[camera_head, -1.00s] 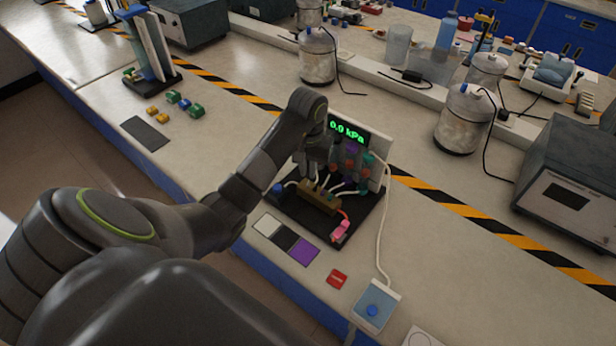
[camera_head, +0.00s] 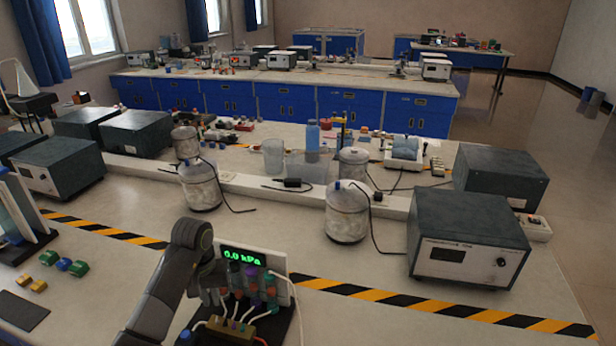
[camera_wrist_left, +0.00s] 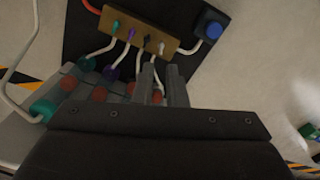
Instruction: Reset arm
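My left arm comes in from the bottom left, and its gripper (camera_head: 215,290) is at the left side of the pressure device. The device's display (camera_head: 244,257) reads 0.0 kPa in green. Coloured connectors (camera_head: 262,285) and white hoses sit below it, joined to a brass block (camera_head: 222,328). In the left wrist view my gripper (camera_wrist_left: 163,72) points at the hoses, close to the brass block (camera_wrist_left: 140,28) and a blue knob (camera_wrist_left: 208,29). Grey parts with red discs crowd the fingers, so whether they hold anything is unclear. My right gripper is out of view.
Glass jars (camera_head: 347,215) and a grey instrument (camera_head: 468,240) stand behind the device to the right. A tube rack (camera_head: 18,225) and small green and yellow blocks (camera_head: 78,268) are at the left. The bench around the striped tape (camera_head: 400,298) is mostly clear.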

